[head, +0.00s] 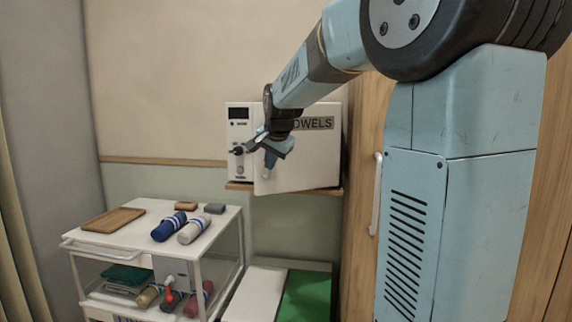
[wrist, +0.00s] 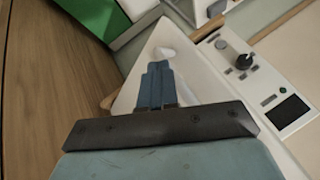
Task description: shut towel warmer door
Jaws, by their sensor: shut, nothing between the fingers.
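The white towel warmer (head: 240,140) sits on a wooden wall shelf. Its door (head: 305,160), lettered "TOWELS", looks slightly ajar, with its left edge standing out beside the control panel. The door also shows under my fingers in the wrist view (wrist: 130,90). A pale handle (wrist: 165,52) on the door lies just past my fingertips. My gripper (head: 271,160) is shut and empty, in front of the door's left part; the wrist view shows its fingers together (wrist: 157,72). I cannot tell whether the fingers touch the door. My arm hides part of the lettering.
The control panel has a dark display (wrist: 288,109) and a black knob (wrist: 244,61). A white trolley (head: 140,245) with rolled towels (head: 168,227) and a wooden tray (head: 113,219) stands lower left. A wooden cabinet (head: 362,200) is close on the right. A green-topped bin (head: 305,295) is below.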

